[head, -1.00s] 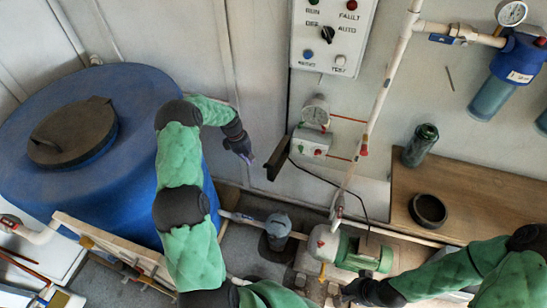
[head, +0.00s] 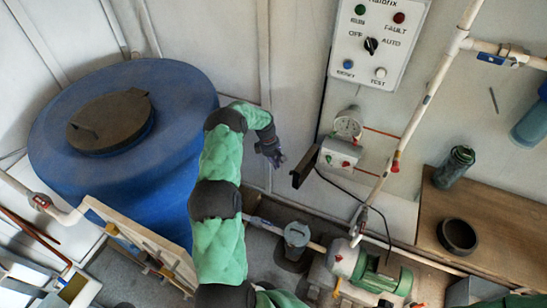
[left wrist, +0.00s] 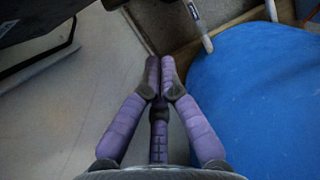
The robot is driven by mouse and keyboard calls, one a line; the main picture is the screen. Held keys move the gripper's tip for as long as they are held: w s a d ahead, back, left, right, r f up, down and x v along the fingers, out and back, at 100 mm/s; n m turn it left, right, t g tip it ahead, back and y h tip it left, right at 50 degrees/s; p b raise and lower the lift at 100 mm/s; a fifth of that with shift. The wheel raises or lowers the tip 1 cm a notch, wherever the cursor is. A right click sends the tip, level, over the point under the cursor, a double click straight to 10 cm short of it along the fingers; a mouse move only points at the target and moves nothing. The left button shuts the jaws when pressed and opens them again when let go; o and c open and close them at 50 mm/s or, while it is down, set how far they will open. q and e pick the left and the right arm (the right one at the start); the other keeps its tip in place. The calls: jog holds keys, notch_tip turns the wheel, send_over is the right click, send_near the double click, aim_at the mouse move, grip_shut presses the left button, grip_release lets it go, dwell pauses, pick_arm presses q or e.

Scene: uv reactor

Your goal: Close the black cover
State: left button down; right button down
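A black cover (head: 304,167) stands out as a dark, narrow panel at the left side of a small grey control box (head: 341,156) on the wall. It looks swung open, away from the box front. My left gripper (head: 276,159) is just left of the cover, with a small gap in the head view. In the left wrist view my left gripper's purple fingers (left wrist: 160,68) are together with nothing between them. A large dark panel (left wrist: 45,20) fills the top left there; I cannot tell whether it is the cover. My right gripper is out of view.
A blue tank (head: 60,165) with a dark lid (head: 108,122) stands left of my arm. A gauge (head: 348,127) sits above the box, and a black cable hangs below. A white pipe (head: 415,125) runs to the right. A wooden shelf (head: 485,225) holds a dark ring (head: 457,236).

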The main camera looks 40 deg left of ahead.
aim_at(300, 164)
pick_arm(q)
jog(key=shift+w+d, duration=0.25)
jog(key=shift+d, duration=0.75)
jog(key=shift+w+d, duration=0.2)
jog(key=shift+d, duration=0.75)
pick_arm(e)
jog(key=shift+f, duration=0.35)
